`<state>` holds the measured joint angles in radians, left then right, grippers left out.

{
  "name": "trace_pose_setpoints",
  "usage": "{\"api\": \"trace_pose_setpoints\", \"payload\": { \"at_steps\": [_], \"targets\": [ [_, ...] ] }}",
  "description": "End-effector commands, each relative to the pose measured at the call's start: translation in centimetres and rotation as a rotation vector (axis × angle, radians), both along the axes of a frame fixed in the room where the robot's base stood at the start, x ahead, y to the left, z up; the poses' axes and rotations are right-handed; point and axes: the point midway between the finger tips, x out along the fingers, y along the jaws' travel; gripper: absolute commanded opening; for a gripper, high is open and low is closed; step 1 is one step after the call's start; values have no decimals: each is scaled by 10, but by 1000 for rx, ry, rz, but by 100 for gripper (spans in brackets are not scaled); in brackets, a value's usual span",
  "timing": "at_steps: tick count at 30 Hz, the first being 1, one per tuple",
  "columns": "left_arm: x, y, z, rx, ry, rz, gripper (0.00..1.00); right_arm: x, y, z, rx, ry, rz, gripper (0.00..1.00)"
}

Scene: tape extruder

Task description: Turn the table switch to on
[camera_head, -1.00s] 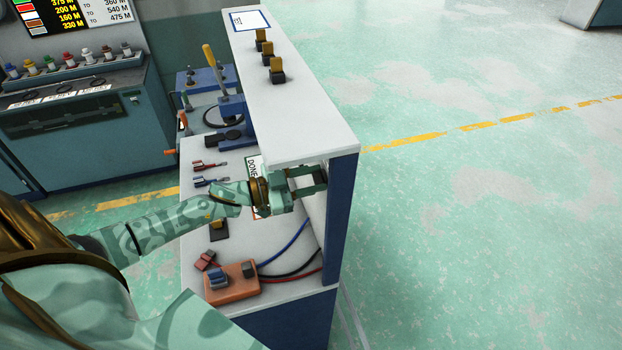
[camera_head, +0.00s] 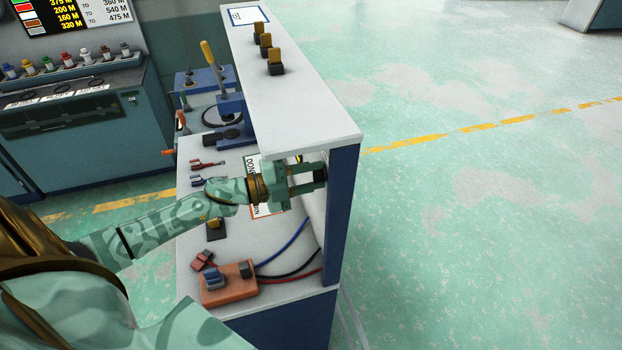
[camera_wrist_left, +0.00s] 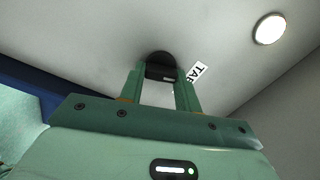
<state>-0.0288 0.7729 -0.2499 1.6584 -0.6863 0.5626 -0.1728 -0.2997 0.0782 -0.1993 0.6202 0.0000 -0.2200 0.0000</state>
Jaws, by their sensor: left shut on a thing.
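The table switch is a black round knob (camera_wrist_left: 161,62) on a pale panel, with a partly hidden white label (camera_wrist_left: 197,71) reading "TAB" beside it. In the left wrist view, my left gripper's (camera_wrist_left: 160,80) two green fingers reach up to the knob, one on each side, shut on it. In the head view, my left gripper (camera_head: 314,177) is under the top shelf at the right end of the bench, and a dark bit of the knob (camera_head: 321,174) shows at its fingertips. My right gripper is not in view.
The white shelf (camera_head: 300,110) with several yellow-and-black switches overhangs the gripper. The blue end post (camera_head: 342,200) stands close to its right. An orange box (camera_head: 232,285) with cables lies on the bench below. A round light (camera_wrist_left: 269,28) sits on the panel.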

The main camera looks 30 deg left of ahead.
Motion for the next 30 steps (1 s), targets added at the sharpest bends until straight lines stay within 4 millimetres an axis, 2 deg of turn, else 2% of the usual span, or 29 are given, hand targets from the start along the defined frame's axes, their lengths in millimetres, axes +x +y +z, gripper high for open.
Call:
{"api": "trace_pose_setpoints", "payload": {
  "at_steps": [13, 30],
  "targets": [
    [0, 0, -3, 190, -161, 0, 10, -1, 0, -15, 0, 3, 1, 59],
    [-1, 0, -2, 226, -191, 0, 10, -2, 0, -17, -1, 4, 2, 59]
  ]
}}
